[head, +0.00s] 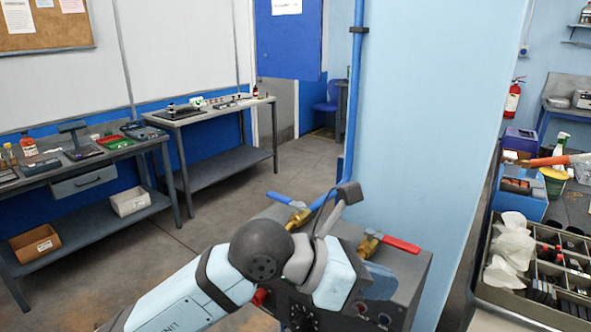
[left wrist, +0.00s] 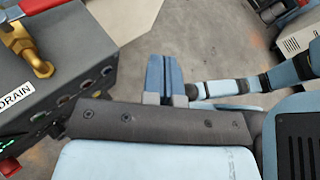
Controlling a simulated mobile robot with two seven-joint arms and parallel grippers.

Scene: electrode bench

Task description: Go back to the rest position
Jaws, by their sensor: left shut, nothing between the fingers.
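My left gripper (left wrist: 163,78) shows in the left wrist view, with its two blue fingers together and nothing between them. It is over bare grey floor, to the right of a dark grey control box (left wrist: 62,75). In the head view my left arm comes in from the bottom left and bends in front of the same control box (head: 395,283). The fingers are hard to make out there. My right gripper is not seen.
The control box carries a blue-handled valve (head: 290,204) and a red-handled valve (head: 391,243). A pale blue pillar (head: 420,130) stands behind it. A grey divided crate (head: 535,296) is at right. Two benches line the left wall. Floor (head: 130,262) is clear between.

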